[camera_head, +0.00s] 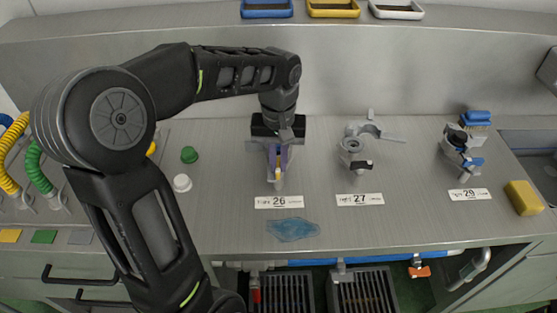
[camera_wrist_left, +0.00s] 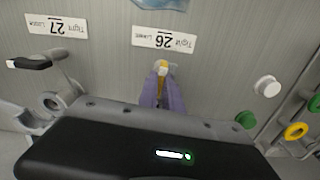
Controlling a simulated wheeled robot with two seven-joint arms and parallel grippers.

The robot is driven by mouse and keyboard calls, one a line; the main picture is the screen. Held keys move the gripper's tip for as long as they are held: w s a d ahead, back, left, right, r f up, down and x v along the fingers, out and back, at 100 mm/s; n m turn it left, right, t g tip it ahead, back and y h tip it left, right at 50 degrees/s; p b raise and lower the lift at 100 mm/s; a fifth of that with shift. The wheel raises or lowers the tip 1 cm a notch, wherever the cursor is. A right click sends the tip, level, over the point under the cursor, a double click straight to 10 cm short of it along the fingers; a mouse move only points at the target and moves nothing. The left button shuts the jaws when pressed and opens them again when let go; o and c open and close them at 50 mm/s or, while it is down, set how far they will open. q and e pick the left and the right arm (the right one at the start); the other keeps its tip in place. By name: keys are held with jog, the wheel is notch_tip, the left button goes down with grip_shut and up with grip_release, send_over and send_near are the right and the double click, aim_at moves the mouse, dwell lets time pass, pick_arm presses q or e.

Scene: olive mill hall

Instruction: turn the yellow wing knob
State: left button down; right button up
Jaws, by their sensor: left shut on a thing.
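The yellow wing knob (camera_head: 278,172) sits on the steel counter just behind the label marked 26 (camera_head: 279,202). My left gripper (camera_head: 278,162) reaches down over it from behind and is shut on it. In the left wrist view, the yellow of the knob (camera_wrist_left: 161,72) shows between the purple fingers of the gripper (camera_wrist_left: 162,92). Most of the knob is hidden by the fingers, so its angle is hard to tell. My right gripper is in neither view.
A grey clamp fitting (camera_head: 360,145) stands right of the knob behind label 27 (camera_head: 360,199). A blue-and-grey fitting (camera_head: 462,150) and a yellow sponge (camera_head: 523,198) are farther right. A green cap (camera_head: 189,155) and a white cap (camera_head: 182,183) lie left. A blue cloth-like patch (camera_head: 292,229) lies in front.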

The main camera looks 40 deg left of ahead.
pick_arm(q)
jog(key=shift+m, duration=0.4)
jog(key=m, duration=0.3)
jog(key=shift+r, duration=0.1)
jog(key=m+p, duration=0.1)
jog(key=m, duration=0.3)
jog(key=shift+m, duration=0.4)
jog(key=m, duration=0.4)
jog(key=shift+m, duration=0.3)
jog(key=shift+m+p, duration=0.5)
jog(key=shift+m, duration=1.4)
jog(key=c, duration=1.5)
grip_release()
